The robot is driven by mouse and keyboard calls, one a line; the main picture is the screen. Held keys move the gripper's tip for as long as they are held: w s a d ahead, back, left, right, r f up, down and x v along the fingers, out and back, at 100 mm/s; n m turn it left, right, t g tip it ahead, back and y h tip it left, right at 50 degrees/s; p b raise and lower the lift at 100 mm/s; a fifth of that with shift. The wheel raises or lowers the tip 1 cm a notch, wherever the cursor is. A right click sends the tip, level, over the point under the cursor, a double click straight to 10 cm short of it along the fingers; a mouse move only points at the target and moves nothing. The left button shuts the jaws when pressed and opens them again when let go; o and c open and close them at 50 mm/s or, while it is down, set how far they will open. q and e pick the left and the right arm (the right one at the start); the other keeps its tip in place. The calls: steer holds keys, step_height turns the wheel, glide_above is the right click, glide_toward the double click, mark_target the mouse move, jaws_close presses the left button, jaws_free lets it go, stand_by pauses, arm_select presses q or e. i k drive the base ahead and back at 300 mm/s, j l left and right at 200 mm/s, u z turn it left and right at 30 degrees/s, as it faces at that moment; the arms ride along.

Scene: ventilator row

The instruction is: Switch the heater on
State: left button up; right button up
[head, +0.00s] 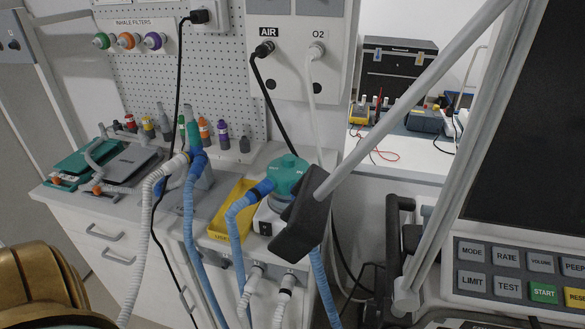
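A humidifier unit with a teal domed top (287,172) stands on the counter in the middle of the head view. Its white base (264,214), which looks like the heater, has a small dark switch (265,228) on its front. The switch is too small to tell its position. A dark grey block (303,222) on a pole hides the right part of the base. A blue corrugated hose (240,206) joins the teal top from the left. Neither of my grippers is in view.
A yellow tray (233,207) stands just left of the base. White and blue hoses hang over the counter's front edge. A slanting grey pole (405,100) crosses to the right. The ventilator panel (520,277) fills the right side. Gold ribbed parts (40,280) show at lower left.

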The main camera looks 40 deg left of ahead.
mark_target(265, 233)
steer(key=u, duration=1.15)
steer(key=k+j, duration=0.1)
steer(key=k, duration=0.3)
steer(key=i+l, duration=0.1)
steer(key=i, duration=0.3)
